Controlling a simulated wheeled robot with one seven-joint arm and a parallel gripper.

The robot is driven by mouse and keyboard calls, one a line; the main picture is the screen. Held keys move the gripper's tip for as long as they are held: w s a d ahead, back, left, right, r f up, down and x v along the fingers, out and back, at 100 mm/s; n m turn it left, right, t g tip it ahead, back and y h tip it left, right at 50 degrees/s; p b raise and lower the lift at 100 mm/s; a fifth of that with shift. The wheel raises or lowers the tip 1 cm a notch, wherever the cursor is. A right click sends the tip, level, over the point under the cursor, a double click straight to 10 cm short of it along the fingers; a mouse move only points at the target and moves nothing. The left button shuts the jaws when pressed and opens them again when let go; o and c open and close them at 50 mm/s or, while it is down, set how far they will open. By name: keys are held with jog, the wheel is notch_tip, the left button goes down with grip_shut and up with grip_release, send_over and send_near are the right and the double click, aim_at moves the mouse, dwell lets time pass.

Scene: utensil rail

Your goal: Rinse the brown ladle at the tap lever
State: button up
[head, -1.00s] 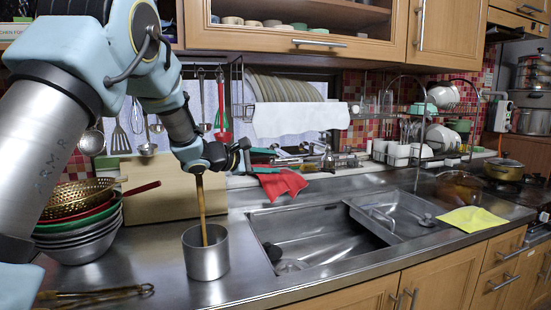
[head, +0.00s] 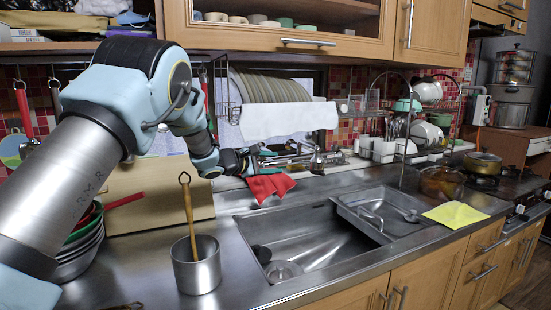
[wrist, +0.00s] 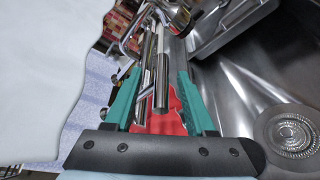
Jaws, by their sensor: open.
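The brown ladle (head: 188,215) stands upright, slightly tilted, in a steel cup (head: 196,267) on the counter; its long brown handle ends in a loop at the top, and its bowl is hidden inside the cup. The chrome tap (head: 316,162) is at the back of the sink, and its metal parts fill the upper middle of the wrist view (wrist: 178,14). My gripper (head: 258,154) is behind the sink's left end, apart from the ladle. Its green fingers (wrist: 160,82) are open, with chrome bars showing between them. I cannot tell which part is the lever.
A red cloth (head: 268,187) hangs just below my gripper. The sink (head: 300,255) is empty at left, with a smaller basin (head: 378,212) at right. A yellow cloth (head: 455,214) lies right of it. Stacked bowls (head: 80,255) and a board (head: 160,195) are at left.

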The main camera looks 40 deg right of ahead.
jog(key=shift+d+f, duration=0.15)
jog(key=shift+d, duration=0.55)
jog(key=shift+s, duration=0.1)
grip_shut()
jog(key=shift+f, duration=0.1)
dwell(0.8)
